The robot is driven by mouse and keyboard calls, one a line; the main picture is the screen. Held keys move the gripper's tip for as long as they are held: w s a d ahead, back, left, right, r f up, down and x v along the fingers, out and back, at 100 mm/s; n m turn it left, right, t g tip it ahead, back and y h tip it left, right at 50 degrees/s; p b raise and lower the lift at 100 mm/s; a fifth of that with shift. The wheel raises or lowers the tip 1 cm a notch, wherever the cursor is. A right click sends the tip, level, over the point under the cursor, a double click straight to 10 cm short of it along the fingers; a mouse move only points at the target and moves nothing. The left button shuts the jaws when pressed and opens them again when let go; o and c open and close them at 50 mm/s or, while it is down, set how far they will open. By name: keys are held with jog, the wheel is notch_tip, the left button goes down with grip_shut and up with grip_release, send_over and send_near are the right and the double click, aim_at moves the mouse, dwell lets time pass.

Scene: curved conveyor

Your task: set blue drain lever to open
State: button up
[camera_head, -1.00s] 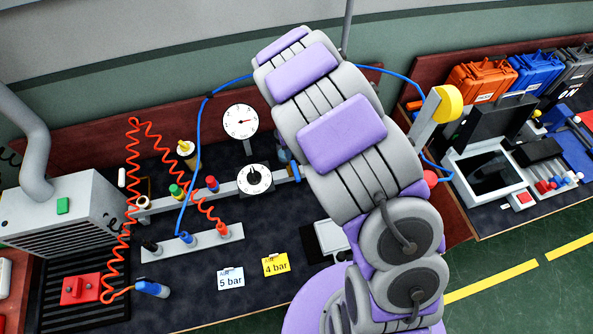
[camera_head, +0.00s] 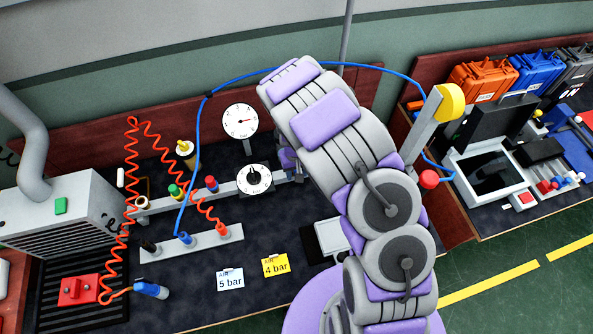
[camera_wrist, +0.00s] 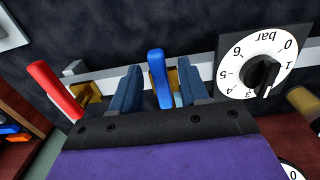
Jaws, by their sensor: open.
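The blue lever (camera_wrist: 160,78) stands between the two fingers of my open gripper (camera_wrist: 158,68) in the wrist view. A finger is on each side of it, with visible gaps; I cannot tell whether either touches it. Its base is at a brass-coloured valve body on the pale pipe (camera_wrist: 105,75). In the head view my gripper (camera_head: 288,160) is at the pipe, just right of the dial, and the lever is hidden behind it.
A red lever (camera_wrist: 52,88) stands left of my gripper in the wrist view. A round bar dial with a black knob (camera_wrist: 265,65) is close on the right. A gauge (camera_head: 240,121) stands behind the pipe. A blue hose (camera_head: 330,66) arches behind my arm.

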grip_shut()
dwell(0.6)
